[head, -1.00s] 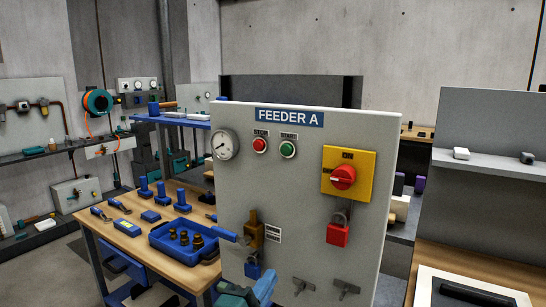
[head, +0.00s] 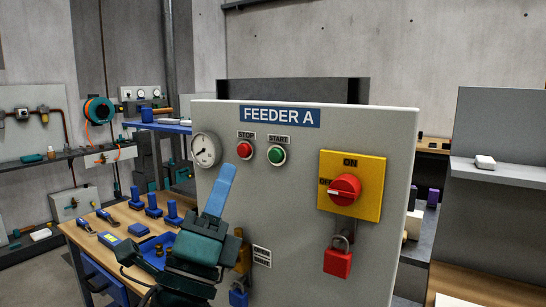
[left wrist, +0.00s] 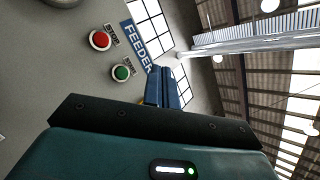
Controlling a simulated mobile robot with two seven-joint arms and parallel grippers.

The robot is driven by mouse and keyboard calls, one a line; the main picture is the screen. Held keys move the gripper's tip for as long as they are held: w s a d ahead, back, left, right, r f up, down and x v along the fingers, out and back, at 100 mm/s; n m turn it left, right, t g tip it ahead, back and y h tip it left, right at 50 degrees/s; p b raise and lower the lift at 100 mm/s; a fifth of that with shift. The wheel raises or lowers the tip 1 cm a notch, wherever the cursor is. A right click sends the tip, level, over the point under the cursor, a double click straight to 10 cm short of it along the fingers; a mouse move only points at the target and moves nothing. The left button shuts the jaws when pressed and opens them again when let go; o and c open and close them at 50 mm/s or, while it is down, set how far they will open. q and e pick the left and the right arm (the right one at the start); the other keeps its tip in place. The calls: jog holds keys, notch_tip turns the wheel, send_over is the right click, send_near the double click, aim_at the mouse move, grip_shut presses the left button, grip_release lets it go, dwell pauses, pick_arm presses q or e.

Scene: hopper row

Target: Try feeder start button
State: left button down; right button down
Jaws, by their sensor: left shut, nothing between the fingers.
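The green START button (head: 276,155) sits on the grey FEEDER A panel (head: 300,265), under its START label. The red STOP button (head: 245,150) is just left of it. Both buttons also show in the left wrist view, START (left wrist: 121,73) and STOP (left wrist: 100,40). My left gripper (head: 228,170) is shut and empty, its blue fingers pointing up in front of the panel. Its tips appear below the STOP button and lower left of START. In the left wrist view the shut fingers (left wrist: 164,72) appear beside the START button. Contact with the panel cannot be told. My right gripper is out of view.
A yellow switch plate (head: 371,205) with a red rotary knob (head: 344,187) is at right, its mark towards OFF. A red padlock (head: 338,263) hangs below it. A gauge (head: 205,149) is upper left. A blue padlock (head: 238,297) hangs low. A workbench (head: 83,236) stands behind left.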

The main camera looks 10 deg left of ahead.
aim_at(276, 156)
pick_arm(q)
jog(key=w+d, duration=0.1)
jog(key=w, duration=0.1)
jog(key=w+d+b, duration=0.1)
jog(key=w, duration=0.2)
jog(key=w+d+b, duration=0.1)
jog(key=w, duration=0.2)
jog(key=shift+w, duration=0.2)
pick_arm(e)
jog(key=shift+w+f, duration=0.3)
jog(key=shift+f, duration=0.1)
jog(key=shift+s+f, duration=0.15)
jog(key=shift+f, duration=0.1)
pick_arm(q)
jog(key=shift+w, duration=0.15)
dwell(1.2)
jog(key=shift+w+d, duration=0.15)
jog(key=shift+w, duration=0.1)
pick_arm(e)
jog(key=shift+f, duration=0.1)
